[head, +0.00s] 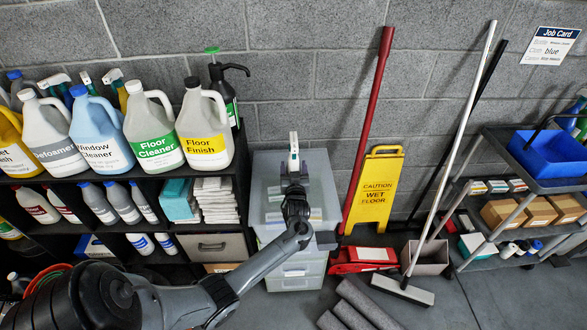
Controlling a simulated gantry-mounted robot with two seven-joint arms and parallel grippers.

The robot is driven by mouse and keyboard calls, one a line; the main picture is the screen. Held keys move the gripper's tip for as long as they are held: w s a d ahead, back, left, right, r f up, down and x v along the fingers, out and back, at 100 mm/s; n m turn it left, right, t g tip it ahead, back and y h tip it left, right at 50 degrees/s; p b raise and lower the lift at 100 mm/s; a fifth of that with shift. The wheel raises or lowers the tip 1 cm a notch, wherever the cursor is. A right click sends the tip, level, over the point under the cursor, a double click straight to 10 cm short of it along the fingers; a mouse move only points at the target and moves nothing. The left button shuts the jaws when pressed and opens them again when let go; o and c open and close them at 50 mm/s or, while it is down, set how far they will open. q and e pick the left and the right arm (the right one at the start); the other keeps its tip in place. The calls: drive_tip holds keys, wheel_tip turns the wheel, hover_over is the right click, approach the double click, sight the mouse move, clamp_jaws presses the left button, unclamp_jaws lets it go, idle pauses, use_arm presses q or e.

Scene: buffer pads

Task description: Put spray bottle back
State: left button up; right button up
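My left arm reaches in from the lower left, and its gripper (293,178) is over the clear plastic drawer unit (265,206). A narrow white object with a little green (293,150) shows just beyond the gripper; it may be a spray bottle, but I cannot tell whether the fingers hold it. The fingers are too small and dark to read. Spray bottle heads (115,80) show behind the jugs on the left shelf, their bodies mostly hidden. More bottles with spray-like tops (580,108) show at the right edge on the cart. My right gripper is not in view.
Large jugs (205,132) crowd the black shelf's top, with a black pump bottle (229,98) behind. A yellow wet floor sign (378,188), a red pole (367,125) and a broom (403,289) stand right of the drawers. The cart carries a blue bin (550,158).

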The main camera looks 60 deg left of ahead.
use_arm(q)
drive_tip(key=shift+o, duration=1.3)
